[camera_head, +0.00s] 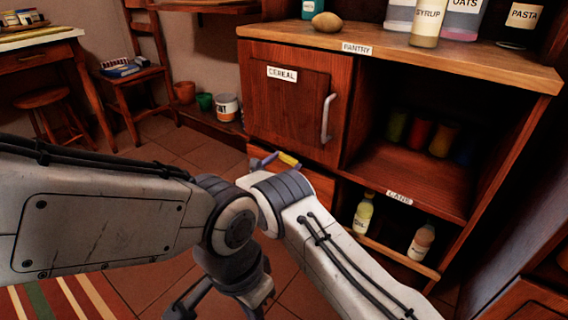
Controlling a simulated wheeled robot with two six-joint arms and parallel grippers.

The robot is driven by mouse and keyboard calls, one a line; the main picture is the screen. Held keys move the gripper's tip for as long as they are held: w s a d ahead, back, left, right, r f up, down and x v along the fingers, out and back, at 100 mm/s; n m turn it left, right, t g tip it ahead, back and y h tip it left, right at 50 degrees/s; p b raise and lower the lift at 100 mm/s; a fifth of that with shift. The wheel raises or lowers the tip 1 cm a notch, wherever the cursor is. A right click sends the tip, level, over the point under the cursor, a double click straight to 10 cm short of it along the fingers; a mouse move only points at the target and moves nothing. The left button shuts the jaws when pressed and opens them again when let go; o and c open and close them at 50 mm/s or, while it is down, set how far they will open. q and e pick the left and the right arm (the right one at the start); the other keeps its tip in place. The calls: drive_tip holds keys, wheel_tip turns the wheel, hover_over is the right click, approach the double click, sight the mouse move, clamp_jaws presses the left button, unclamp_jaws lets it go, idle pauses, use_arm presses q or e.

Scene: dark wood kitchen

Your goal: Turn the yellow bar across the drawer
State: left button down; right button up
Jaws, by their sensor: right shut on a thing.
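The yellow bar (289,159) shows as a short, slanted piece in front of the drawer (318,184) under the cereal door. My right gripper (277,158) is at the bar, shut on it; its blue-grey fingers show just above my own wrist. My right arm hides much of the drawer front and the gripper's body. My left arm crosses from the left, and the left gripper (222,303) hangs low at the bottom edge, partly cut off. I cannot tell how far its fingers are apart.
The cereal door (285,95) with its metal handle (327,118) is shut above the drawer. An open shelf with bottles (363,214) is to the right. Jars and an oval brown thing (326,22) stand on the counter (400,55). The tiled floor at left is mostly clear.

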drive_tip(key=shift+w+a+f+m+b, duration=0.2)
drive_tip(key=shift+m+b, duration=0.75)
drive_tip(key=shift+m, duration=1.7)
drive_tip(key=shift+s+a+f+m+b, duration=0.2)
drive_tip(key=shift+m+b, duration=0.7)
drive_tip(key=shift+m, duration=1.8)
drive_tip(key=shift+w+a+f+m+b, duration=0.35)
drive_tip(key=shift+m+b, duration=0.6)
drive_tip(key=shift+m, duration=1.7)
drive_tip(key=shift+s, duration=0.15)
drive_tip(key=o, duration=1.1)
drive_tip(key=shift+c, duration=0.2)
drive_tip(key=shift+d, duration=0.1)
